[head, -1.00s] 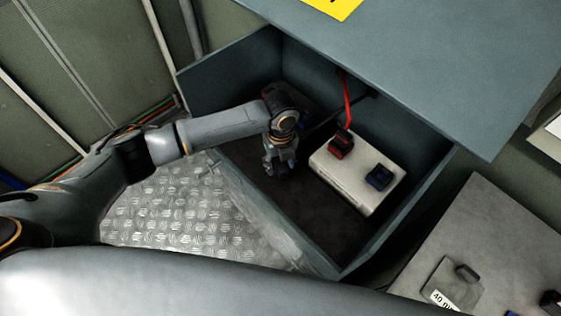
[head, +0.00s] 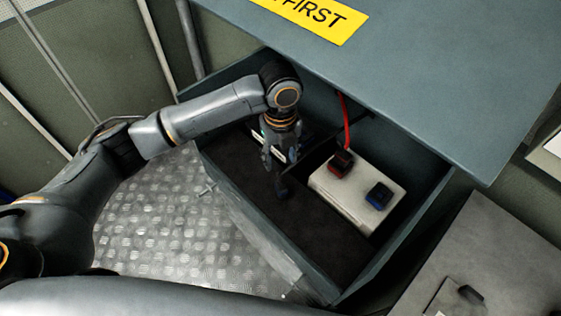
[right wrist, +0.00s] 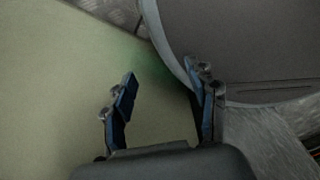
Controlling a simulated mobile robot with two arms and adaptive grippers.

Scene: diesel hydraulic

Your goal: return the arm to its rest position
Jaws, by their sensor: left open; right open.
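My left arm reaches in from the left over an open grey compartment (head: 240,228). Its left gripper (head: 281,190) points down into the compartment, with its fingers open and nothing seen between them. It is to the left of a white battery (head: 350,205) with a red terminal clamp (head: 340,163) and a blue one (head: 379,196); a gap shows between gripper and battery. My right gripper (right wrist: 163,88) shows only in the right wrist view, open and empty, its two dark blue fingers apart.
A red cable (head: 347,125) runs up from the red clamp. A grey lid or top (head: 420,80) with a yellow sign (head: 318,17) overhangs the back. A dark object, partly hidden, lies behind the gripper. Patterned metal floor (head: 150,230) is clear at left.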

